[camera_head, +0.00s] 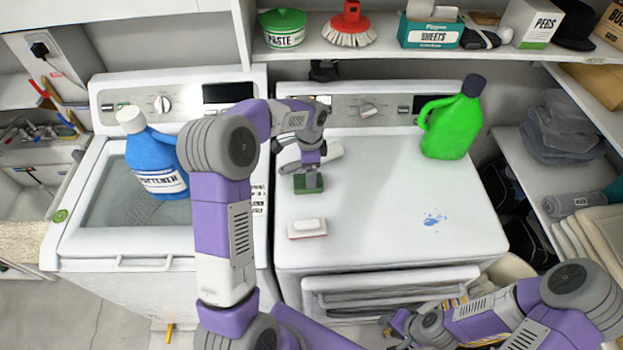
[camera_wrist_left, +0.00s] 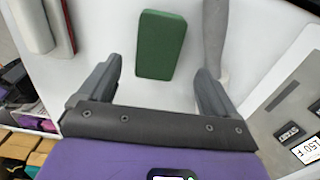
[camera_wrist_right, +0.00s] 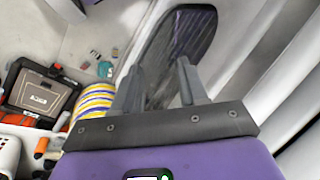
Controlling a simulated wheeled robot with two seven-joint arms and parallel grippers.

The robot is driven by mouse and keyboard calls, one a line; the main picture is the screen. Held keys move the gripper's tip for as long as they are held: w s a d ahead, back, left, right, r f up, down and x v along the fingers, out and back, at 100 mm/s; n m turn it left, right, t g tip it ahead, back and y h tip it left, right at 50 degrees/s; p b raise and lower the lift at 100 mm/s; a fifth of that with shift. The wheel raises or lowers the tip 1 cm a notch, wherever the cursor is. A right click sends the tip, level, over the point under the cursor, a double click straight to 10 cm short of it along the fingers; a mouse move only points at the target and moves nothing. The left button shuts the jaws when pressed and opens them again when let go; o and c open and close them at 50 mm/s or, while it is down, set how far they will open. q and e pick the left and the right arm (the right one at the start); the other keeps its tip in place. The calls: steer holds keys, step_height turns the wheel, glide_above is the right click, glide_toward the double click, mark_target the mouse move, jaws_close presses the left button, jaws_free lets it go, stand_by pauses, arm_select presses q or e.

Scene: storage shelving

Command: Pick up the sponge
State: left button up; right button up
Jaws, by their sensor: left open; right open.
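A green block-shaped sponge (camera_head: 309,184) lies flat on the white top of the right-hand machine (camera_head: 400,215), towards its left side. It also shows in the left wrist view (camera_wrist_left: 160,45). My left gripper (camera_head: 309,176) is over the sponge, pointing down, and hides part of it in the head view. In the left wrist view my left gripper (camera_wrist_left: 159,66) is open and empty, with the sponge between and beyond its fingertips. My right gripper (camera_head: 396,327) is low in front of the machine. It is open and empty in the right wrist view (camera_wrist_right: 158,67).
A white and red block (camera_head: 307,228) lies in front of the sponge, and a grey-white cylinder (camera_head: 322,156) behind it. A green jug (camera_head: 454,122) stands at the back right and a blue bottle (camera_head: 153,160) on the left machine.

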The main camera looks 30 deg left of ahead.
arm_select(q)
steer(key=f, duration=0.5)
steer(key=shift+s+a, duration=0.15)
steer(key=shift+s, duration=0.25)
steer(key=shift+w+f, duration=0.1)
steer(key=shift+f, duration=0.4)
steer(key=c, duration=1)
